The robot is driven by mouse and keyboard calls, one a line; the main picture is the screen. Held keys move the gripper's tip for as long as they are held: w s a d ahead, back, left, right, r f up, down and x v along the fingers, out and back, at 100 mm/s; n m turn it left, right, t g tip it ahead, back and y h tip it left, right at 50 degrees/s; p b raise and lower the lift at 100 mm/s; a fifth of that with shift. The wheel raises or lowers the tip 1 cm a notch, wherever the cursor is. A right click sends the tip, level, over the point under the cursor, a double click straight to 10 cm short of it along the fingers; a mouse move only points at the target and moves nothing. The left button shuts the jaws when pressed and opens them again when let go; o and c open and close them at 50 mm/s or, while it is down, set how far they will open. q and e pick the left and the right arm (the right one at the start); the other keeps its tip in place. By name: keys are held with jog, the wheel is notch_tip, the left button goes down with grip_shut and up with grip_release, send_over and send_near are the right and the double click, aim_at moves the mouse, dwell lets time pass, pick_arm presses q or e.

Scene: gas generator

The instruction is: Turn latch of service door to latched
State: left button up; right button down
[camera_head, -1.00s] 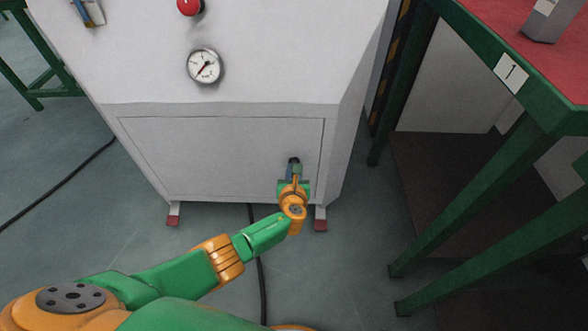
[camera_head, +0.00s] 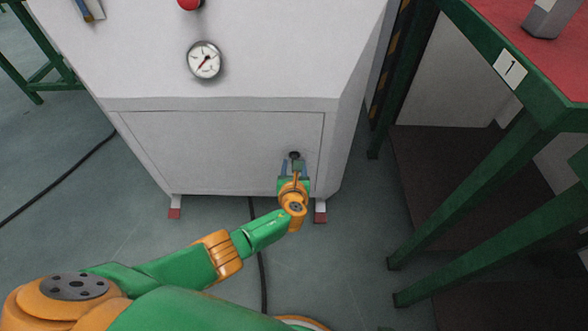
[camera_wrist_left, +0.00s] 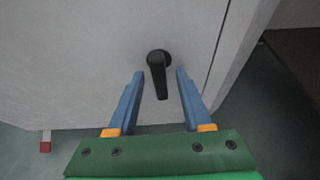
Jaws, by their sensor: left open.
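The service door (camera_head: 210,152) is the lower white panel of the generator and lies flush in its frame. Its latch (camera_head: 294,155) is a small dark handle near the door's right edge. In the left wrist view the black latch (camera_wrist_left: 158,76) points down, tilted slightly, with its round hub at the top. My left gripper (camera_head: 292,164) is in front of the latch. In the left wrist view the blue fingers of the left gripper (camera_wrist_left: 160,74) are open, one on each side of the handle, with gaps and no visible contact. My right gripper is not in view.
A pressure gauge (camera_head: 204,60) and a red button (camera_head: 189,3) are on the panel above the door. A green table with a red top (camera_head: 553,72) stands at the right. A black cable (camera_head: 62,178) lies on the floor at the left.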

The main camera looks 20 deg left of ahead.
pick_arm(q)
jog(key=p+v, duration=0.4)
jog(key=v, duration=0.2)
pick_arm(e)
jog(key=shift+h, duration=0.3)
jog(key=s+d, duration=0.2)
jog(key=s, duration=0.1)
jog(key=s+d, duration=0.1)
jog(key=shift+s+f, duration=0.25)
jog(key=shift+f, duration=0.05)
pick_arm(q)
jog(key=shift+s, duration=0.1)
